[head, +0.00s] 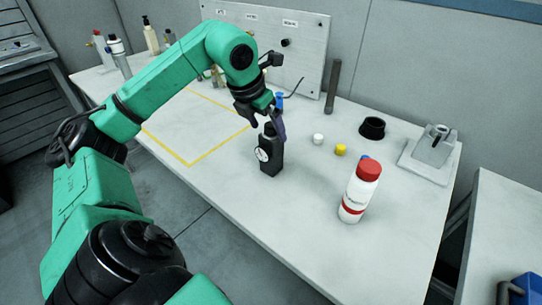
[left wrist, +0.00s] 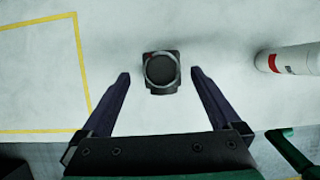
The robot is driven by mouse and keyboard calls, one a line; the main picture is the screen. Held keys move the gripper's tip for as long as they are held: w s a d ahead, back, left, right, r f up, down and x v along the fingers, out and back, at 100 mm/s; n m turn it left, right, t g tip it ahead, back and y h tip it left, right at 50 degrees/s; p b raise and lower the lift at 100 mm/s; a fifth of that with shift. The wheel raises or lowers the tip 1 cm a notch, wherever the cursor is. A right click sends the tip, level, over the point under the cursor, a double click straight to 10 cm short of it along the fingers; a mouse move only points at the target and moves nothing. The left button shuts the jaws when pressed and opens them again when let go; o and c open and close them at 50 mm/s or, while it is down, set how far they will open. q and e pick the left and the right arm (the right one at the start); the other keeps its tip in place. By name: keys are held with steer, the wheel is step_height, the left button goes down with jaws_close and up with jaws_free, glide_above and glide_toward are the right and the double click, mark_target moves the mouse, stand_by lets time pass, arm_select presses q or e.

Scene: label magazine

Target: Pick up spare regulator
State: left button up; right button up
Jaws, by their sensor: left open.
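The spare regulator (head: 268,158), a dark upright block with a round white-faced gauge on its side, stands on the white table. The left wrist view shows its round dark top (left wrist: 161,69) from above. My left gripper (head: 268,121) is open and points down at the regulator's top. In the left wrist view its two dark fingers (left wrist: 160,75) lie to the left and right of the regulator, with light gaps on both sides. Nothing is held. I cannot tell how far the fingertips reach down beside it. My right gripper is not in view.
A white bottle with a red cap (head: 359,191) stands right of the regulator. White (head: 318,139) and yellow (head: 340,150) caps, a black ring (head: 372,128) and a grey fixture (head: 432,149) are nearby. A yellow outlined area (head: 190,163) lies left. A panel (head: 300,38) stands behind.

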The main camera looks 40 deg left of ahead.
mark_target(270, 154)
arm_select(q)
steer(key=x, duration=0.6)
steer(key=shift+d+f, duration=0.15)
steer(key=shift+f, duration=0.25)
steer(key=shift+w+f, duration=0.25)
steer(key=shift+f, duration=0.05)
steer(key=shift+r, duration=0.1)
jaws_close()
